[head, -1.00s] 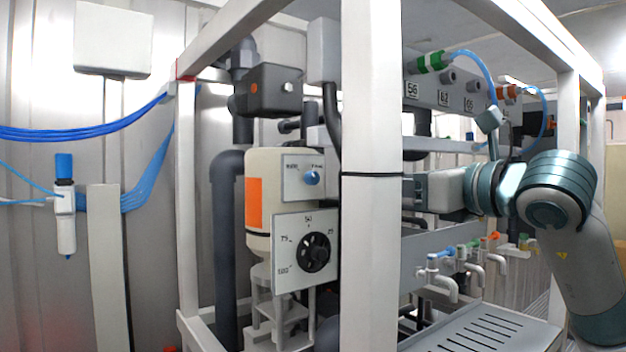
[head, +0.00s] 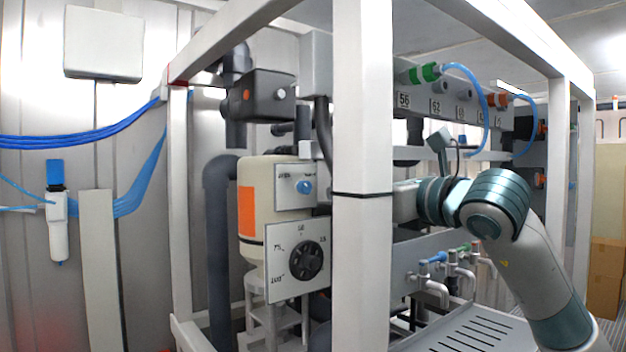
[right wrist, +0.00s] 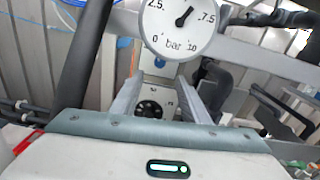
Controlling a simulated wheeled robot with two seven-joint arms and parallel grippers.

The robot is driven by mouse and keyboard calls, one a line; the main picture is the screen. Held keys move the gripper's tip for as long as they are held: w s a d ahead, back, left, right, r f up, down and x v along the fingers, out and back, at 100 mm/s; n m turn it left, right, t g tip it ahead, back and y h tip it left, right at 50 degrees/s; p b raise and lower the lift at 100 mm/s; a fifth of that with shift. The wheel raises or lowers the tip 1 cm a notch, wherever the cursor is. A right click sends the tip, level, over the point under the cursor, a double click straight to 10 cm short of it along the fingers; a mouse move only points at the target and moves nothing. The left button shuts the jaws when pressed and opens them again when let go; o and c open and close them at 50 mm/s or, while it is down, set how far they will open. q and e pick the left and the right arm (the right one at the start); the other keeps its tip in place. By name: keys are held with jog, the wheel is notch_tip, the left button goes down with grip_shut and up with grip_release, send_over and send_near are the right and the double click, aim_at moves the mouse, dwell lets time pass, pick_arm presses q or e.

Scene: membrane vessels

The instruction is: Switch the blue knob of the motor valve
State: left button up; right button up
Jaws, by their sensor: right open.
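The motor valve (head: 262,200) is a cream body with an orange patch and grey front plates. Its blue knob (head: 304,187) sits on the upper plate, above a black dial (head: 306,262) on the lower plate. In the right wrist view, the blue knob (right wrist: 160,62) shows small, just below a pressure gauge, and the black dial (right wrist: 150,108) lies between the fingers. My right gripper (right wrist: 160,82) is open and empty, pointing toward the valve and apart from the knob. In the head view, a white post hides its fingers. My left gripper is not in view.
A white frame post (head: 362,180) stands between the head camera and my right gripper. A round pressure gauge (right wrist: 178,25) is close ahead in the wrist view. A dark pipe (head: 220,240) runs left of the valve. Small taps (head: 433,285) stand below my right arm.

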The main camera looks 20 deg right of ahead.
aim_at(308, 188)
jog(key=p+x, duration=0.5)
jog(key=x, duration=0.5)
jog(key=shift+w, duration=0.15)
jog(key=shift+p+x, duration=0.65)
jog(key=shift+x, duration=0.25)
jog(key=shift+f, duration=0.1)
grip_shut()
jog(key=c, duration=1.1)
grip_release()
